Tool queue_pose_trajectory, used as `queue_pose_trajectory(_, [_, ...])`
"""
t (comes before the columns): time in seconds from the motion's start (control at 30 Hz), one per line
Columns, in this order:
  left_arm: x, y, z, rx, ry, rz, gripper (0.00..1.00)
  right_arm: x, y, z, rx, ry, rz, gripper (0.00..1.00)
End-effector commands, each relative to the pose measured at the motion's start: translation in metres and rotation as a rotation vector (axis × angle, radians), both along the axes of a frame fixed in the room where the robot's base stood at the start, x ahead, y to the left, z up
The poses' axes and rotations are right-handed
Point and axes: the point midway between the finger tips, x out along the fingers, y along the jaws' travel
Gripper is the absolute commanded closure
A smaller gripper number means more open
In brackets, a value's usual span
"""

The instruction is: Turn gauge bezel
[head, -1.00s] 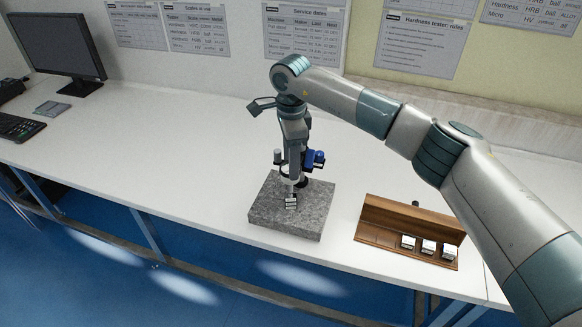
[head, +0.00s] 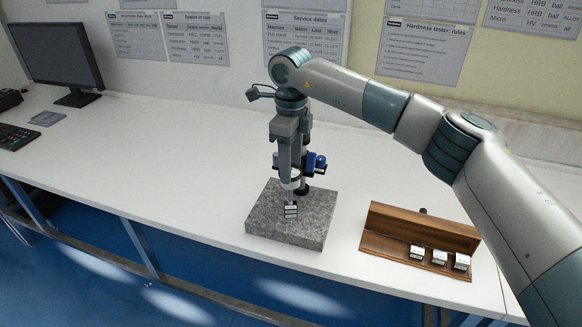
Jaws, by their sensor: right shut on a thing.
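A stand with a dark post and a blue knob (head: 316,161) rises from a grey granite plate (head: 318,222) on the bench. The dial gauge (head: 290,182) is low at the front of the stand, mostly hidden by my right gripper; only a pale rounded part shows. My right gripper (head: 288,168) points down from above and is shut on the gauge's bezel, though its fingertips are small and partly hidden. A small stack of metal blocks (head: 291,211) stands on the plate just below the gauge. My left gripper is out of view.
A wooden rack (head: 420,236) with several small metal blocks stands right of the plate, under my right arm. A monitor (head: 58,55) and keyboard (head: 17,137) are at the far left. The bench (head: 150,150) between is clear.

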Motion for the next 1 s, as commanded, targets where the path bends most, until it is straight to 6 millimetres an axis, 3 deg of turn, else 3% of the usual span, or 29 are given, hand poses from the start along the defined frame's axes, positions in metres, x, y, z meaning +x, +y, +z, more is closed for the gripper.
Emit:
queue_pose_trajectory(0.4, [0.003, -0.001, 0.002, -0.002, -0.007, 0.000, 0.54, 0.001, 0.000, 0.002, 0.001, -0.003, -0.009, 0.77])
queue_pose_trajectory(0.43, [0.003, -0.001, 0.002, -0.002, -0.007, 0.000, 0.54, 0.001, 0.000, 0.002, 0.001, -0.003, -0.009, 0.47])
queue_pose_trajectory(0.8, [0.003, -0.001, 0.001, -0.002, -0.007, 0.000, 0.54, 0.000, 0.000, 0.002, 0.001, -0.001, -0.008, 0.47])
queue_pose_trajectory(1.0, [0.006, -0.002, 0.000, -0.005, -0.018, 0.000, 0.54, 0.001, 0.000, 0.012, 0.001, -0.003, -0.008, 0.47])
